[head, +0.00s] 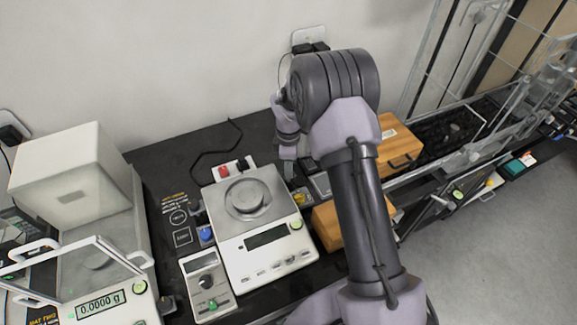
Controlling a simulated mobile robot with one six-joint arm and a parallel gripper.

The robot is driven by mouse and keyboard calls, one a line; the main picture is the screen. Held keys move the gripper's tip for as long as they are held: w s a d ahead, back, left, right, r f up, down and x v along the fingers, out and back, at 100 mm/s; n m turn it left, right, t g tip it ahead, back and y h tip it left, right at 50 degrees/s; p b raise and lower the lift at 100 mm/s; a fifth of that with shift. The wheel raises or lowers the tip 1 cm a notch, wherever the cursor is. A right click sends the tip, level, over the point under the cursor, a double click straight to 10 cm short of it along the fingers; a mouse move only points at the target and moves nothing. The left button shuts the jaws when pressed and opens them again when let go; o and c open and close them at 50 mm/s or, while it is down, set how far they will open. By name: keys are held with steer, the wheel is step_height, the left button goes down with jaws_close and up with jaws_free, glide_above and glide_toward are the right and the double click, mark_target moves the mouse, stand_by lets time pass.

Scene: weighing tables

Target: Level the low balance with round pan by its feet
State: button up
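The low balance (262,262) is a white and grey unit on the black table. Its round metal pan (247,198) sits on a square steel plate, and its front display is dark. A small green round spot (296,225), perhaps the bubble level, shows at its right front. A blue knob (206,235) is at its left side and a yellow one (299,198) at its right; I cannot tell whether these are its feet. My gripper (289,168) points down beside the balance's back right corner. Its fingers are too small and partly hidden, so opening and contact are unclear.
A grey control box (207,286) stands left of the balance. A glass-doored balance (103,303) reading 0.0000 g is at far left. Wooden boxes (396,143) and a black tray (452,128) lie right, near glass panels. The back left table is mostly clear except for a cable.

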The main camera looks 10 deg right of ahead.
jaws_close()
steer(key=m, duration=0.3)
steer(key=shift+m, duration=0.4)
steer(key=o, duration=0.9)
jaws_free()
steer(key=shift+c, duration=0.2)
steer(key=n, duration=0.3)
steer(key=shift+n, duration=0.3)
step_height(320, 180, up, 19)
steer(key=p, duration=0.5)
steer(key=s+r+m+t+b, duration=0.2)
steer(key=s+r+m+b, duration=0.1)
steer(key=s+r+m, duration=0.4)
steer(key=s+r, duration=0.2)
steer(key=s, duration=0.2)
steer(key=shift+s+y, duration=0.2)
steer(key=shift+y, duration=0.2)
steer(key=shift+a, duration=0.1)
